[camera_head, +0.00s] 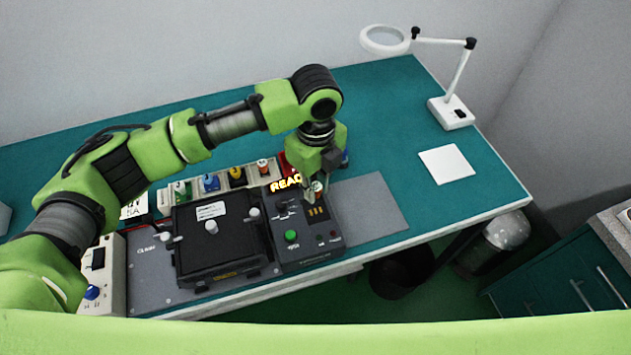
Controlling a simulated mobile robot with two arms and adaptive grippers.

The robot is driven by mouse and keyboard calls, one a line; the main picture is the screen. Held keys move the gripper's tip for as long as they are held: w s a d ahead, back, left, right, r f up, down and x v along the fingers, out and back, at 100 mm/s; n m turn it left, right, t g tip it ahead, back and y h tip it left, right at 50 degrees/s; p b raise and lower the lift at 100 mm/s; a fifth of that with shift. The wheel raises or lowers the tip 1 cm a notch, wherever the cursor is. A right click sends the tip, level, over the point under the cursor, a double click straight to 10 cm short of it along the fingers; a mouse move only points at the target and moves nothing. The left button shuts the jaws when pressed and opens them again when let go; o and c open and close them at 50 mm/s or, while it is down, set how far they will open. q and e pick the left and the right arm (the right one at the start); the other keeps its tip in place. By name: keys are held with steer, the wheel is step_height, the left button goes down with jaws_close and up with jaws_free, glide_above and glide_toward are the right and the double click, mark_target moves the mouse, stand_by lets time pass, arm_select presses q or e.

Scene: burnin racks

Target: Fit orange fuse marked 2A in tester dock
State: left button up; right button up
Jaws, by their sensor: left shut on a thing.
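My left gripper (312,190) points down over the right-hand control panel of the tester (308,250), near its back edge. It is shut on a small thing. The thing and the tester dock are mostly hidden by the fingers, so I cannot tell its colour, its marking or whether it is seated. A lit "READ…" sign (286,183) stands just left of the fingers, partly covered. A fuse with an orange top (263,165) sits in the rack behind the tester; its marking is too small to read. My right gripper is not in view.
A black lidded box (215,240) fills the tester's middle. A grey mat (370,210) is clear. A magnifier lamp (451,112) stands at the back right.

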arm_select(q)
steer(key=shift+f+b, duration=0.7)
steer(key=shift+f, duration=0.05)
step_height(320, 180, down, 2)
steer(key=b, duration=0.2)
steer(key=shift+b, duration=0.3)
steer(key=shift+f, duration=0.85)
steer(key=shift+r+p, duration=0.1)
steer(key=shift+p, duration=0.4)
steer(key=shift+p, duration=0.45)
